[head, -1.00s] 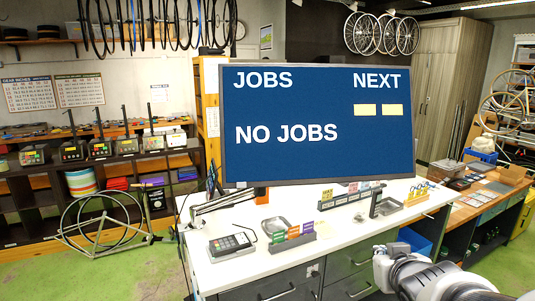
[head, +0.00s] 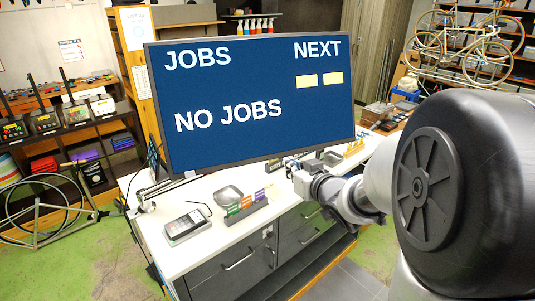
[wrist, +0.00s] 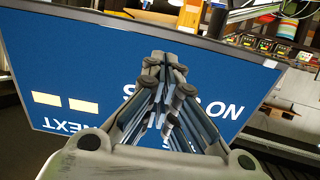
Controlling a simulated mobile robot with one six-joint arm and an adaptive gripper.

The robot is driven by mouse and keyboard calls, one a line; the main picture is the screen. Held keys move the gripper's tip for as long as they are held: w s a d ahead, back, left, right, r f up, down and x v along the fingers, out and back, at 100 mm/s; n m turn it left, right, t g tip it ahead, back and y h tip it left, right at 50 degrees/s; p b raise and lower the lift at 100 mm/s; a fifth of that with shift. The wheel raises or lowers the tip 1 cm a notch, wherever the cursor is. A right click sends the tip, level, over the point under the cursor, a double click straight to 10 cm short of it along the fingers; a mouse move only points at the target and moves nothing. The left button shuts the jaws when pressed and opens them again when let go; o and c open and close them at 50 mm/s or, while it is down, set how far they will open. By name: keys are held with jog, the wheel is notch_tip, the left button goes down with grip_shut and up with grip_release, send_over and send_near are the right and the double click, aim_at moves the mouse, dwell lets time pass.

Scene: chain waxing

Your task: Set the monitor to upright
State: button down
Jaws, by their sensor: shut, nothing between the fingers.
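The monitor (head: 250,135) is a wide dark-framed screen with a blue page reading "JOBS", "NEXT" and "NO JOBS". It stands above the white counter in the head view, its lower edge sloping up to the right. A jointed support arm (head: 150,195) shows below its lower left; the joint behind the screen is hidden. My gripper (head: 289,162) is at the lower edge of the screen, right of its middle. In the wrist view the monitor (wrist: 75,75) appears upside down behind my shut, empty fingers (wrist: 165,62). I cannot tell whether they touch it.
The white counter (head: 215,235) below holds a card terminal (head: 186,227), a metal tray (head: 228,195) and a rack of coloured cards (head: 245,205). Shelves with devices stand at the left. Bicycles hang at the upper right.

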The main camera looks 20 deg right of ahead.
aim_at(269, 157)
jog(key=shift+w, duration=0.1)
jog(key=p+x, duration=0.1)
jog(key=x, duration=1.3)
jog(key=shift+d+p, duration=0.15)
jog(key=shift+p, duration=0.25)
jog(key=w+f+b, duration=0.1)
jog(key=b, duration=0.3)
jog(key=shift+f+t, duration=0.1)
jog(key=shift+t, duration=0.3)
jog(key=w+t+b, duration=0.1)
jog(key=b, duration=0.3)
jog(key=shift+w+f, duration=0.15)
jog(key=shift+f, duration=0.25)
jog(key=w+t+b, duration=0.1)
jog(key=b, duration=0.2)
jog(key=w+t+b, duration=0.1)
jog(key=b, duration=0.3)
jog(key=shift+w+f, duration=0.4)
jog(key=shift+w+r+b, duration=0.2)
jog(key=shift+w+b, duration=0.15)
jog(key=shift+b, duration=0.55)
jog(key=shift+r, duration=0.1)
